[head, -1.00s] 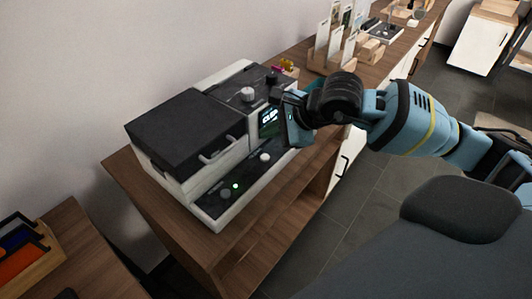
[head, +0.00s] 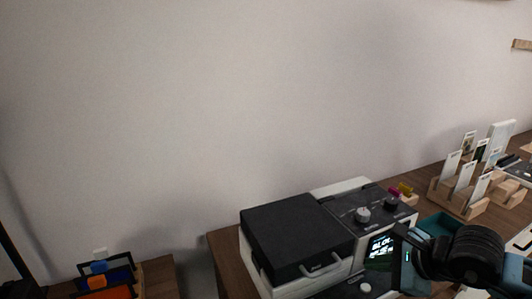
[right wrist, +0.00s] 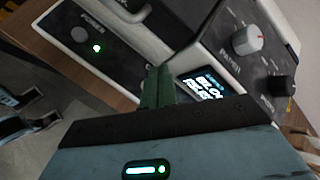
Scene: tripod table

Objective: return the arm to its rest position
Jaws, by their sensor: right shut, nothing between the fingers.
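My right arm comes in at the lower right of the head view. Its gripper (head: 392,246) is beside the small lit screen (head: 380,248) of a black-and-white machine (head: 298,232). In the right wrist view the fingers (right wrist: 158,84) are shut together with nothing between them, in front of the machine, close to the screen (right wrist: 203,84). I cannot tell whether they touch it. The machine's dark lid is down. A green power light (right wrist: 97,48) is on. My left gripper is not in view.
The machine stands on a brown wooden counter (head: 228,262). Wooden stands with upright cards (head: 462,192) are behind the arm to the right. A teal tray (head: 441,223) lies near the arm. A rack with orange and blue items (head: 105,276) is at the lower left.

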